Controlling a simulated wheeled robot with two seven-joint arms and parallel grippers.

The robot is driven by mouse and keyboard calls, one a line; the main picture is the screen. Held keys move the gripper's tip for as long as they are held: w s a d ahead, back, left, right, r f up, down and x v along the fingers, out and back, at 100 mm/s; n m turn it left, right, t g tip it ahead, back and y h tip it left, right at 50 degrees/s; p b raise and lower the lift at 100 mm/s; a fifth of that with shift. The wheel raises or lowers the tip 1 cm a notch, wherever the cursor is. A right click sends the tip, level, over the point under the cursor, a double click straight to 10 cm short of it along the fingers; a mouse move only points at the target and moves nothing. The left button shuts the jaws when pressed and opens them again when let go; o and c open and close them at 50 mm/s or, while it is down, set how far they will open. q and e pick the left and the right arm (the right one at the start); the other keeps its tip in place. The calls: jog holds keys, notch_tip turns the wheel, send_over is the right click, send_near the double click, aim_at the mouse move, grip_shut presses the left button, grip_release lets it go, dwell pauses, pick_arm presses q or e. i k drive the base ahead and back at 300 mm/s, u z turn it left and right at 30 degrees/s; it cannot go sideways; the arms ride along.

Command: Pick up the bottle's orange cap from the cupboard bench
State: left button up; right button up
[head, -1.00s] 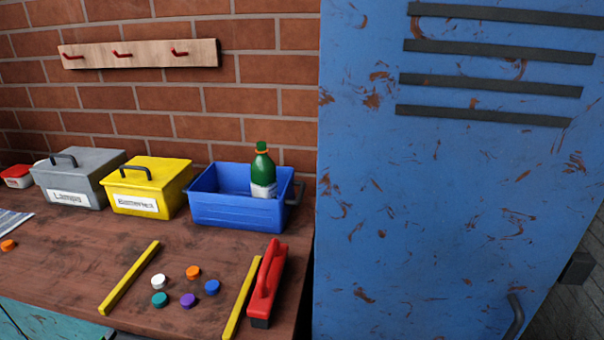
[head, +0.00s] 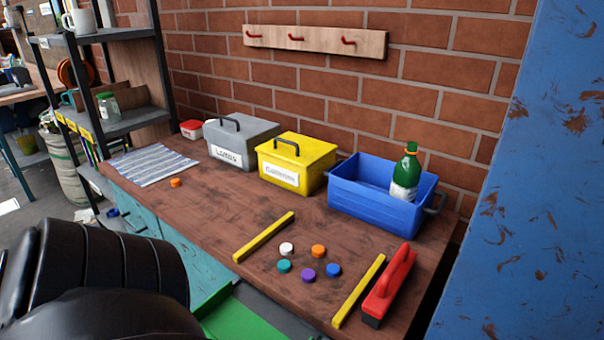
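On the wooden cupboard bench (head: 215,215) an orange cap (head: 318,251) lies in a group of loose caps between two yellow strips. A second orange cap (head: 175,183) lies alone at the left, near the striped cloth. The green bottle (head: 406,172) stands in the blue bin (head: 375,208); it has a green top, an orange ring at its neck and a white label. Neither of my grippers is in view.
White (head: 287,249), teal (head: 284,266), purple (head: 308,275) and blue (head: 333,270) caps surround the grouped orange one. A red-handled tool (head: 390,284) lies at right. Grey (head: 240,137) and yellow (head: 296,163) boxes stand behind. A blue locker (head: 530,200) borders the right. A shelf stands left.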

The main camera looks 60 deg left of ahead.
aim_at(176, 182)
jog(key=k, duration=1)
jog(key=u, duration=1.85)
jog(key=i, duration=0.4)
jog(key=u, duration=0.25)
jog(key=k, duration=0.65)
jog(key=u, duration=2.4)
jog(key=i, duration=0.2)
jog(key=z, duration=1)
jog(key=i, duration=2.15)
jog(key=z, duration=1.15)
jog(key=i, duration=1.05)
jog(key=z, duration=1.15)
